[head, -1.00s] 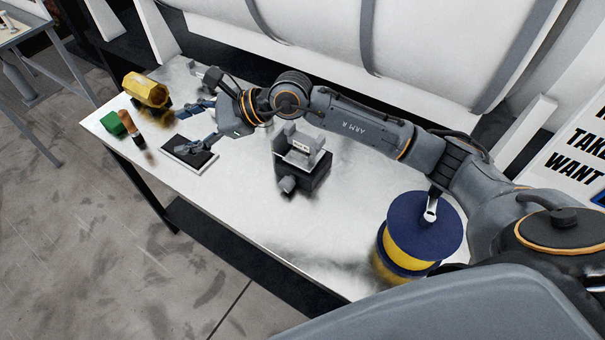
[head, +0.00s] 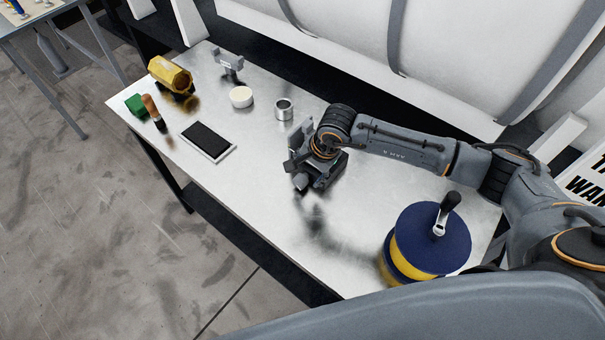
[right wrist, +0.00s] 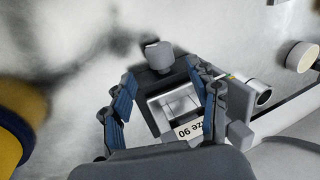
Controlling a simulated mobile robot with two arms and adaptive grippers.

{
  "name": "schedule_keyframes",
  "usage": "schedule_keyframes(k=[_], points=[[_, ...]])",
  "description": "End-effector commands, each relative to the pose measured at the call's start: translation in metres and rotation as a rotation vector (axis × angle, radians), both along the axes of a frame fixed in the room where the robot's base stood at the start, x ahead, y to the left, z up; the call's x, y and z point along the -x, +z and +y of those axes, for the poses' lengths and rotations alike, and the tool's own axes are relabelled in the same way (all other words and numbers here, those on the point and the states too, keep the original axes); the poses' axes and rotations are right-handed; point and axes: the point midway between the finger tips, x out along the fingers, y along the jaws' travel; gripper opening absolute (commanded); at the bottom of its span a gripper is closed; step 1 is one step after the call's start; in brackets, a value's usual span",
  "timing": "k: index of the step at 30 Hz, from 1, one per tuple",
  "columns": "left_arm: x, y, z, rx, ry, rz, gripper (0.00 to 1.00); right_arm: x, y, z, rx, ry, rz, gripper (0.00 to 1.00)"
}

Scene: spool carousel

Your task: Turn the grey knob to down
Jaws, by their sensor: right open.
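The grey knob (head: 300,183) sticks out from the front of a small black device with a grey top (head: 324,180) in the middle of the table. In the right wrist view the knob (right wrist: 160,56) is at the top, just beyond the fingertips. My right gripper (head: 318,152) is over the device, its fingers largely hidden by the wrist in the head view. In the right wrist view the gripper (right wrist: 160,76) is open, its two blue-padded fingers on either side of the device. It holds nothing. A label on the device is partly covered. My left gripper is not in view.
A blue and yellow spool (head: 430,238) with a crank stands right of the device. A silver ring (head: 284,108), white disc (head: 241,97), black tablet (head: 207,140), yellow part (head: 170,75) and green block (head: 136,104) lie to the left. The table's front middle is clear.

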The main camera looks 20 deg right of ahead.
Motion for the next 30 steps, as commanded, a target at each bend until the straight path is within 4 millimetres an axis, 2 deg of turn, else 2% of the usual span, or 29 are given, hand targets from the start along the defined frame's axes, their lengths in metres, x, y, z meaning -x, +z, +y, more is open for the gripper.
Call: schedule_keyframes(k=[1, 4, 10, 15, 23, 26, 30], points=[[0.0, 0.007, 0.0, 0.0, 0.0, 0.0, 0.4, -0.001, -0.008, 0.003, -0.001, -0.001, 0.005, 0.6], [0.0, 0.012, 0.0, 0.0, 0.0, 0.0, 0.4, -0.005, -0.024, 0.006, -0.001, -0.001, 0.005, 0.6], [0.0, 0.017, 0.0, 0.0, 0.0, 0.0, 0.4, -0.012, -0.047, 0.01, -0.002, 0.0, 0.003, 0.6], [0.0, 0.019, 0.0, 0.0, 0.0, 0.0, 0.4, -0.014, -0.055, 0.011, -0.002, 0.001, 0.001, 0.6], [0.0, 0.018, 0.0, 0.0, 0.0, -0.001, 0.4, -0.014, -0.056, 0.011, -0.001, 0.0, 0.001, 0.6], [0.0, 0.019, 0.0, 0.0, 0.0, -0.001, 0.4, -0.014, -0.056, 0.011, -0.001, 0.0, 0.001, 0.44], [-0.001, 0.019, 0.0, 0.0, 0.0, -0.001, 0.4, -0.014, -0.055, 0.011, -0.001, 0.0, 0.001, 0.15]])
